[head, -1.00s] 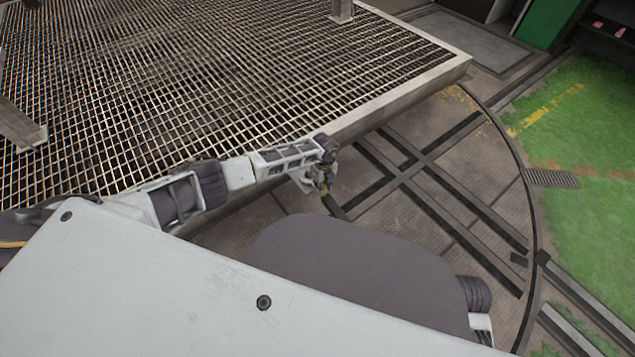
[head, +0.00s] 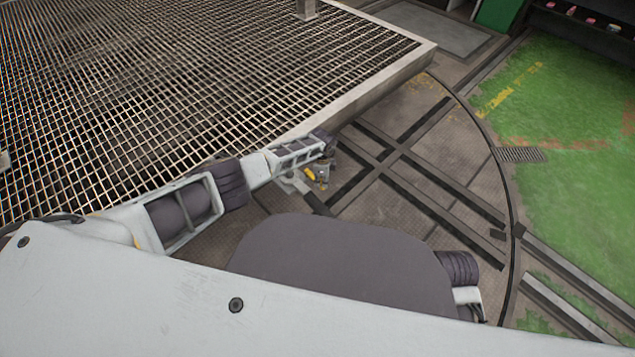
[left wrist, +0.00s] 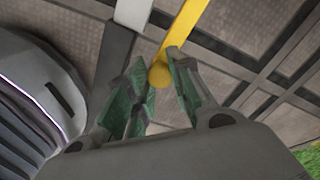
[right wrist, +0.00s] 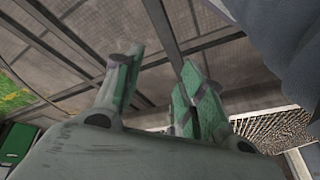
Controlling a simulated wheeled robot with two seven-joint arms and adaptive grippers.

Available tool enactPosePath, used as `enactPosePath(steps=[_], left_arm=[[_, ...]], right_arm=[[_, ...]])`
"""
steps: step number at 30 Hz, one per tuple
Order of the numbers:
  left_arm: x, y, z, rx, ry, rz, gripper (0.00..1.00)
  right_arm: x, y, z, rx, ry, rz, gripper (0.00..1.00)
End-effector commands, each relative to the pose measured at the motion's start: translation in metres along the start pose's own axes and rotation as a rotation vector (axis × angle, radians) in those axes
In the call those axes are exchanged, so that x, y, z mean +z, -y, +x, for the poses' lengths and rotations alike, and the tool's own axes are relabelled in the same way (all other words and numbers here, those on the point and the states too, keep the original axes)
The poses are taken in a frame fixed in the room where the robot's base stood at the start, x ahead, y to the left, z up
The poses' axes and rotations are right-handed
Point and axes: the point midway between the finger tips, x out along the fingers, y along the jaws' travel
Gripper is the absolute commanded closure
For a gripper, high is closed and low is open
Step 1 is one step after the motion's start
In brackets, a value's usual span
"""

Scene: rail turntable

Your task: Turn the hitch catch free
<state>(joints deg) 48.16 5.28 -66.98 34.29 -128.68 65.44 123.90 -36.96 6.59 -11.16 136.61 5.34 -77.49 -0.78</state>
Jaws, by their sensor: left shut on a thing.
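The hitch catch shows as a yellow bar with a round knob end (left wrist: 187,30) in the left wrist view. The knob end lies between the green-padded fingers of my left gripper (left wrist: 160,76), which is shut on it. In the head view my left gripper (head: 320,176) is just off the platform's near edge, with a bit of yellow (head: 310,174) beside it. The rest of the catch is hidden or too small to make out there. My right gripper (right wrist: 155,90) shows only in its own wrist view, with its fingers apart and nothing between them.
A grated platform (head: 385,78) with a pale metal rim fills the upper left of the head view. Dark rails (head: 430,172) cross the round floor plate. Green floor (head: 570,130) lies to the right, clear near the plate.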

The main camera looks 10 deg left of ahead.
Motion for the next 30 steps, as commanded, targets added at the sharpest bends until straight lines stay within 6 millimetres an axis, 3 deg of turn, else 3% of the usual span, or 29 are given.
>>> enactPosePath(steps=[13, 24, 25, 30], left_arm=[[-0.008, 0.009, 0.0, -0.003, -0.001, -0.114, 1.0], [-0.009, 0.01, -0.001, -0.004, -0.003, -0.118, 1.0], [-0.009, 0.01, -0.001, -0.004, -0.003, -0.117, 0.74], [-0.008, 0.01, -0.001, -0.003, -0.002, -0.117, 0.54]], right_arm=[[0.003, 0.002, 0.015, -0.015, -0.021, 0.007, 0.6], [0.003, 0.002, 0.014, -0.016, -0.023, 0.006, 0.6], [0.002, 0.002, 0.014, -0.016, -0.023, 0.006, 0.6], [0.002, 0.003, 0.013, -0.016, -0.025, 0.006, 0.6]])
